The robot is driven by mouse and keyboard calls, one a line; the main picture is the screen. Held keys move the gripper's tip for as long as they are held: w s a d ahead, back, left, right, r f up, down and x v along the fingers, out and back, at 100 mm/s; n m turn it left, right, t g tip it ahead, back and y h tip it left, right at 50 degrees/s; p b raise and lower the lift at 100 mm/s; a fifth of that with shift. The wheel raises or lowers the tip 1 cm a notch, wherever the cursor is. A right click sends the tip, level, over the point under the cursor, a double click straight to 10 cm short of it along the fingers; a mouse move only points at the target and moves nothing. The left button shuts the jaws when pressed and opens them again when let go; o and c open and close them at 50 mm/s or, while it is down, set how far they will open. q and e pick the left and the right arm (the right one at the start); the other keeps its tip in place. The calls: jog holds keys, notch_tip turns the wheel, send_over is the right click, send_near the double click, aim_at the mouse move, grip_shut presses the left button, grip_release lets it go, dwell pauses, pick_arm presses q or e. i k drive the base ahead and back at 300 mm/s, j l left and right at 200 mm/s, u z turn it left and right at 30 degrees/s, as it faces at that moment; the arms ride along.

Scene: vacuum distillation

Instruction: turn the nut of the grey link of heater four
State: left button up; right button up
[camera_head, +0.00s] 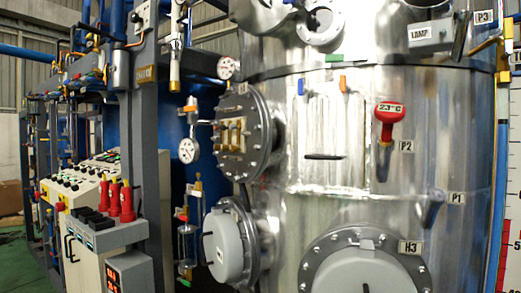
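Neither of my grippers is in view. A heater with a round grey cover (355,273) and a bolted flange sits low on the steel vessel, cut off by the bottom edge. The label H3 (410,247) is beside it. A second round grey cover (224,246) on a bolted flange sits to its left on the vessel's side, and I cannot read a label on it. No label for heater four can be read. I cannot make out a grey link or its nut.
The steel vessel (325,150) fills the middle and right. A bolted flange with brass fittings (232,136) is on its left side. Control panels (90,195) and blue-grey framing stand at left.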

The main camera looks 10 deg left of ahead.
aim_at(233, 149)
jog(key=i+j+z, duration=0.1)
jog(key=j+z, duration=0.25)
jog(key=j, duration=0.6)
jog(key=j+z, duration=0.35)
jog(key=j, duration=0.6)
